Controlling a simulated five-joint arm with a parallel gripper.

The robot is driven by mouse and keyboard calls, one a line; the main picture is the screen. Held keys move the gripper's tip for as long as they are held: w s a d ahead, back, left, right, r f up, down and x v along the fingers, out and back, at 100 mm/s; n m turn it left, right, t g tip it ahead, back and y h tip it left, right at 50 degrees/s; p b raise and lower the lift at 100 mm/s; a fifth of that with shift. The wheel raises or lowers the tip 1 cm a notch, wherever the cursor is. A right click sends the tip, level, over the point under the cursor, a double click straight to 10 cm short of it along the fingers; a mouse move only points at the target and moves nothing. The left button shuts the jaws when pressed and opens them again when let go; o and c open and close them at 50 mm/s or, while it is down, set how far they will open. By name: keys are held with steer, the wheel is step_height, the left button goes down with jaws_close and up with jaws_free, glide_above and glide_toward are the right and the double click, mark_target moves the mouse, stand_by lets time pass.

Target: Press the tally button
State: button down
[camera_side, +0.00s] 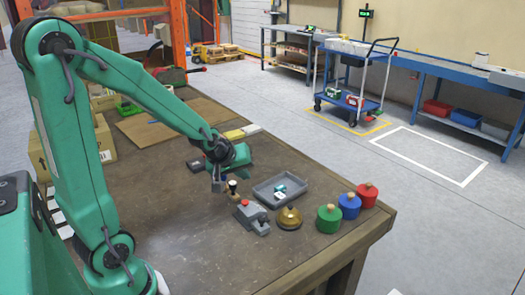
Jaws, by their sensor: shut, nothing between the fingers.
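A small grey box (252,214) sits on the brown table, with a small red part (245,203) on its top that looks like a button. Whether this is the tally button is too small to tell. My gripper (218,185) is shut and empty, pointing down just behind and to the left of the grey box. A dark-topped knob (232,185) stands between my gripper and the box, close to the fingers. I cannot tell whether the fingers touch it.
A grey tray (262,191) holding a teal and white piece stands behind the box. The front table middle is clear.

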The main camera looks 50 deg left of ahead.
mark_target(244, 204)
step_height(244, 204, up, 2)
steer(key=shift+a+r, duration=0.1)
steer(key=shift+r, duration=0.15)
steer(key=shift+f, duration=0.15)
steer(key=shift+f, duration=4.25)
steer(key=shift+f, duration=0.95)
stand_by(0.4)
steer(key=shift+r, duration=0.95)
steer(key=shift+r, duration=2.5)
